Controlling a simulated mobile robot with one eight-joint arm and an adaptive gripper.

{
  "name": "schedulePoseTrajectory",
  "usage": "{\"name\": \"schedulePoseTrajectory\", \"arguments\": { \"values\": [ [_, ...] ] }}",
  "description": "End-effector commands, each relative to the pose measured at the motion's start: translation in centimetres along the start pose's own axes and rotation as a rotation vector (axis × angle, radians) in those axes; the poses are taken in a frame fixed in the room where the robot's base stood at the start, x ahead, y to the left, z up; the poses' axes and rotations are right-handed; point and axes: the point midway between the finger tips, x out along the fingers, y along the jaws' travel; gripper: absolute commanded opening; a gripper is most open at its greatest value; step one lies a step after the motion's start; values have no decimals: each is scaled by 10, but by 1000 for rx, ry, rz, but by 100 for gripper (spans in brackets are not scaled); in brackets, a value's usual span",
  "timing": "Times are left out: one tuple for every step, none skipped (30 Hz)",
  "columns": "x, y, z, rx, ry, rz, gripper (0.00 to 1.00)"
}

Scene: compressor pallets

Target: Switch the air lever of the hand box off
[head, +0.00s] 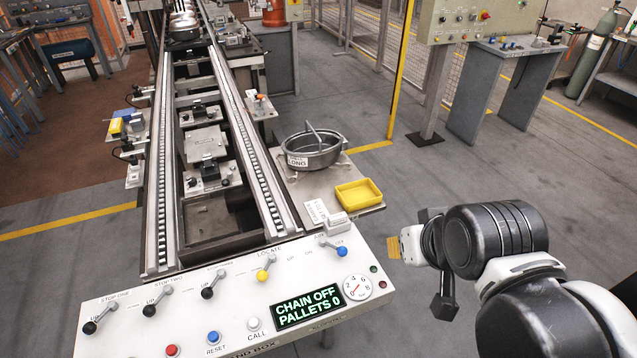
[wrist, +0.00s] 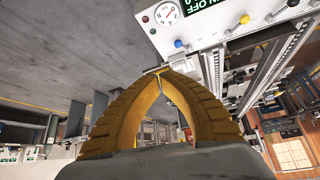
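The hand box (head: 210,325) is a white sloped panel at the front of the line. Its blue-knobbed lever (head: 341,251) stands at the right end, above the round gauge, and leans to the lower right in the head view. I take it for the air lever; the small lettering beside it is too blurred to read surely. The blue knob also shows in the wrist view (wrist: 179,43), just beyond my fingertips. My gripper (wrist: 162,72) has its yellow fingers with tips together and nothing visible between them. It appears apart from the lever. In the head view its fingers are not clearly seen.
A yellow-knobbed lever (head: 262,275) and several black-knobbed levers stand to the left. The display (head: 308,308) reads CHAIN OFF, PALLETS 0; the gauge (head: 357,287) is beside it. A yellow tray (head: 358,194) lies on the side table behind. The floor to the right is open.

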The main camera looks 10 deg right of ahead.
Motion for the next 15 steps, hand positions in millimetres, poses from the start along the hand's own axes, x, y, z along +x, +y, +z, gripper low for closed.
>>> {"name": "schedulePoseTrajectory", "arguments": {
  "values": [
    [0,-1,-4,-16,-7,-4,0],
    [1,-2,-7,-33,-15,-8,0],
    [2,-4,-11,-66,-29,-16,0],
    [3,-6,-16,-97,-42,-24,0],
    [5,-8,-21,-135,-57,-34,0],
    [9,-12,-29,-193,-80,-51,0],
    [13,-15,-35,-241,-99,-67,0],
    [17,-18,-42,-293,-117,-83,0],
    [24,-22,-50,-364,-141,-110,0],
    [29,-26,-56,-418,-158,-131,0],
    [35,-30,-60,-471,-174,-154,0],
    [44,-34,-66,-543,-194,-185,0],
    [51,-38,-71,-595,-207,-210,0],
    [58,-42,-75,-648,-218,-237,0],
    [69,-46,-80,-721,-232,-273,0]
  ]
}}
